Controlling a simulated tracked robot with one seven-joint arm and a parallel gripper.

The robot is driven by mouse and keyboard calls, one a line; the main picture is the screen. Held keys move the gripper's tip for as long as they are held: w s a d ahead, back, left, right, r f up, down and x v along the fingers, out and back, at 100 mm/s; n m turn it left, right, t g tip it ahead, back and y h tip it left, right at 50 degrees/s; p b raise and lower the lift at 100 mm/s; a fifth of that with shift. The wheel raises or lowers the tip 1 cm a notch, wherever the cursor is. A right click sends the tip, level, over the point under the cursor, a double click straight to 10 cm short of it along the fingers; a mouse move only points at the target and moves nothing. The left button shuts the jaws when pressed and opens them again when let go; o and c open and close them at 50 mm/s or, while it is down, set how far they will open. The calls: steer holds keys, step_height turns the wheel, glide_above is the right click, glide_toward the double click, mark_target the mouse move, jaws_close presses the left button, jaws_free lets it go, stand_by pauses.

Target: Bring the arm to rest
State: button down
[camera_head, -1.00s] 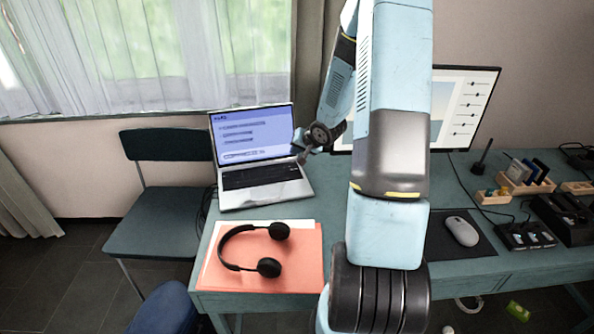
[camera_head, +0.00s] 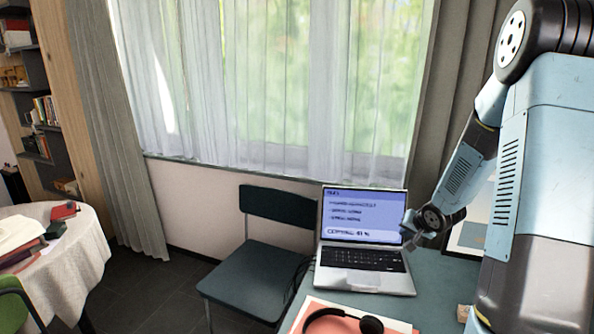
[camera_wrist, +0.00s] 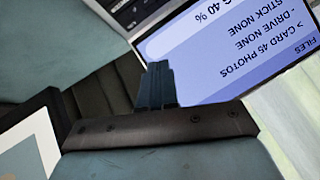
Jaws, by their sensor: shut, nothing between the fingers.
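My arm comes down from the right side of the head view. My gripper (camera_head: 408,238) is in front of the lower right edge of the laptop screen; I cannot tell the exact gap between them. In the wrist view the dark fingers (camera_wrist: 158,84) are together, with nothing between them. The lit laptop (camera_head: 364,220) stands open on the teal desk (camera_head: 455,280), and its screen (camera_wrist: 235,45) fills the upper right of the wrist view.
A dark teal chair (camera_head: 255,280) stands left of the desk. Black headphones (camera_head: 345,322) lie on an orange folder at the desk's front. A round table (camera_head: 85,255) with books is far left.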

steer(key=s+a+r+n+g+h, duration=0.1)
steer(key=s+a+r+h, duration=0.1)
steer(key=s+r, duration=0.55)
steer(key=s+a+r+n+h, duration=0.1)
steer(key=s+a+r, duration=0.25)
steer(key=r, duration=0.75)
steer(key=s+a+r+n, duration=0.1)
steer(key=s+a+r, duration=0.1)
steer(key=s, duration=0.5)
steer(key=s+a+r+n+g+y, duration=0.1)
steer(key=s+a+r, duration=0.2)
steer(key=s, duration=0.5)
steer(key=s+a+r+n+g+y, duration=0.1)
steer(key=s+a+r, duration=0.2)
steer(key=s, duration=0.5)
steer(key=shift+a+n, duration=0.4)
steer(key=shift+a, duration=0.05)
